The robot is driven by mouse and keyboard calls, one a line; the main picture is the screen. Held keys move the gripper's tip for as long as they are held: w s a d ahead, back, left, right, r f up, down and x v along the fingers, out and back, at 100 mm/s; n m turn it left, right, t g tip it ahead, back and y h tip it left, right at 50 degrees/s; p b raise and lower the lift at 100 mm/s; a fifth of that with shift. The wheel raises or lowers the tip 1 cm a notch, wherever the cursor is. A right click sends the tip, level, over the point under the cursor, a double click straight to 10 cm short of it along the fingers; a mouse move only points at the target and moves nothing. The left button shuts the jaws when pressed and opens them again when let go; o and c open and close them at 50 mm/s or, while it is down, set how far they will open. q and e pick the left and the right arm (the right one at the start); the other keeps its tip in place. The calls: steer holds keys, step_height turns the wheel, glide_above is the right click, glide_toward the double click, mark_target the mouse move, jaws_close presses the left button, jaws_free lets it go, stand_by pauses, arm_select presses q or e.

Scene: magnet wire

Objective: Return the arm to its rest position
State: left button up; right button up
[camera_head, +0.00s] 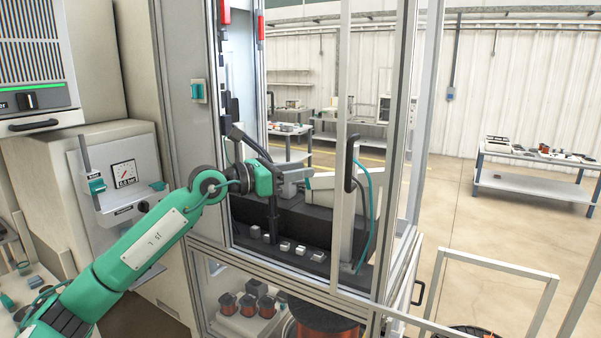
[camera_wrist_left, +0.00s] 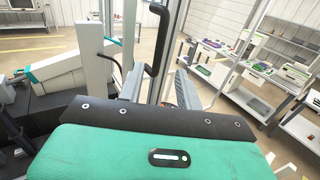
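My left arm (camera_head: 160,240), green with dark joints, reaches in from the left edge to the open front of a framed machine cabinet. My left gripper (camera_head: 300,176) is at the cabinet opening, above the dark bench and close to the door frame. In the left wrist view its two grey fingers (camera_wrist_left: 158,88) stand apart with nothing seen between them, so it is open and empty. My right arm and gripper are not in view.
A glazed door frame with a black handle (camera_head: 350,163) stands right of the gripper. Small metal blocks (camera_head: 286,246) sit on the dark bench below. Copper spools (camera_head: 248,305) are on the lower shelf. A gauge panel (camera_head: 124,172) is at the left. Floor (camera_head: 450,220) is open at right.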

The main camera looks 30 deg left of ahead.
arm_select(q)
steer(key=shift+f, duration=0.1)
